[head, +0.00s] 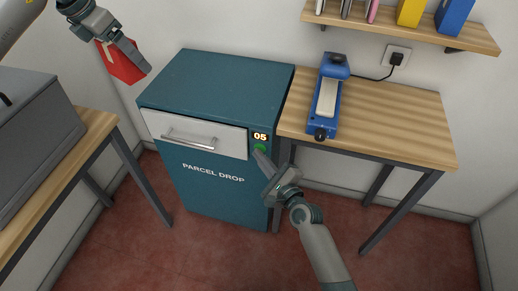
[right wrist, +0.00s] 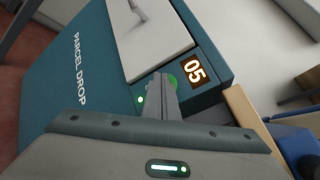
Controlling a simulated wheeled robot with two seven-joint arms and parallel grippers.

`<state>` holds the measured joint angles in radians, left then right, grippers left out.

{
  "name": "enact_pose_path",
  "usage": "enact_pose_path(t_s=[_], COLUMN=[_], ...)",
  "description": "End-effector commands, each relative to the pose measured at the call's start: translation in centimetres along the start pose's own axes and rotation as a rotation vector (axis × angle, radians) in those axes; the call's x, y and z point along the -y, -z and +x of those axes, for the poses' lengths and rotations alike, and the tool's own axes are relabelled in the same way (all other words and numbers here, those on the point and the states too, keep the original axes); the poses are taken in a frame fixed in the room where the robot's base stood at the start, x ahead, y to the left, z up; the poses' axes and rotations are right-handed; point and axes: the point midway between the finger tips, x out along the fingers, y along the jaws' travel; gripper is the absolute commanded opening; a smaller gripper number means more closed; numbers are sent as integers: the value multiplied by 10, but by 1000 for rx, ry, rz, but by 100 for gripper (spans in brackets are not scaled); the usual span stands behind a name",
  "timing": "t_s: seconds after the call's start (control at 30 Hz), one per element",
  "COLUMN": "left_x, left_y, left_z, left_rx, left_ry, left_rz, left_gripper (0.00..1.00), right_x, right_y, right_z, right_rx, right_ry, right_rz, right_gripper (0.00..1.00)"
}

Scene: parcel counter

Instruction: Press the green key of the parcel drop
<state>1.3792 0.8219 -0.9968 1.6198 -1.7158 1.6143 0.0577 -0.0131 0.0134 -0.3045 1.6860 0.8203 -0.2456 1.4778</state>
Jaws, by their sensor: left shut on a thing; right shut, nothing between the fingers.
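The parcel drop (head: 215,205) is a teal cabinet with a white drawer front (head: 196,133) and a metal handle. Its small display reads 05 (head: 260,136). The green key (head: 259,148) is just below the display; in the right wrist view part of it (right wrist: 172,79) shows behind my fingertips. My right gripper (head: 257,154) is shut and empty, its tips at the green key; I cannot tell whether they touch it. My left gripper (head: 143,68) is shut on a red thing (head: 118,64), raised left of the cabinet's top.
A wooden table (head: 400,120) at the right carries a blue device (head: 327,100) with a cord to a wall socket (head: 396,56). A shelf (head: 400,30) hangs above. A grey box (head: 32,110) stands on the left table. The cabinet's top (head: 215,85) is clear.

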Motion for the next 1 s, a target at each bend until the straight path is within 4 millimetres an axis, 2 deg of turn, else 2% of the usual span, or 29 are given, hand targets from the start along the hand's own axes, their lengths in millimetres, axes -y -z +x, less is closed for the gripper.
enact_pose_path(t_s=[0.67, 1.0], left_x=[0, 0], left_y=[-2, -6], left_z=[-6, -13], left_rx=[1, 1], left_ry=[0, 0], left_rz=[0, 0], left_gripper=[49, 49], right_x=[-5, -17], right_y=[-6, -18], right_z=[-8, -24], right_rx=[0, 0], right_ry=[-1, -1], right_rz=[0, 1], right_gripper=[0, 0])
